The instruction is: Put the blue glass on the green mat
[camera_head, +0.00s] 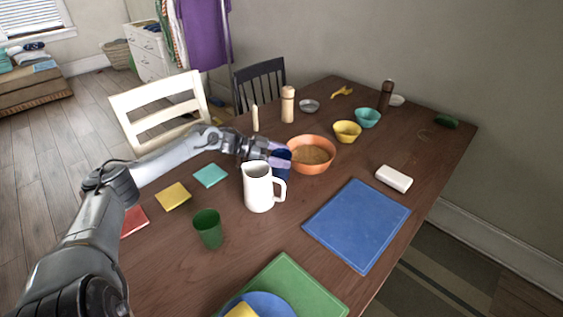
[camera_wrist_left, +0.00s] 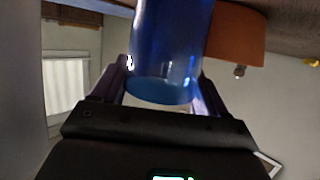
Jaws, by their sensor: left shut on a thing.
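The blue glass (camera_head: 283,172) is partly hidden behind the white pitcher and my left fingers in the head view. In the left wrist view the blue glass (camera_wrist_left: 170,50) fills the space between the two fingers. My left gripper (camera_head: 276,156) is shut on it, near the orange bowl; I cannot tell whether the glass touches the table. The green mat (camera_head: 312,284) lies at the bottom of the head view, cut off by the edge, with a blue plate (camera_head: 272,299) partly over it. My right gripper is not in view.
The white pitcher (camera_head: 258,188) stands between the blue glass and the green mat. A green cup (camera_head: 208,228) stands to the left. The orange bowl (camera_head: 311,153) is just right of my left gripper. A blue mat (camera_head: 358,222) lies bare at right.

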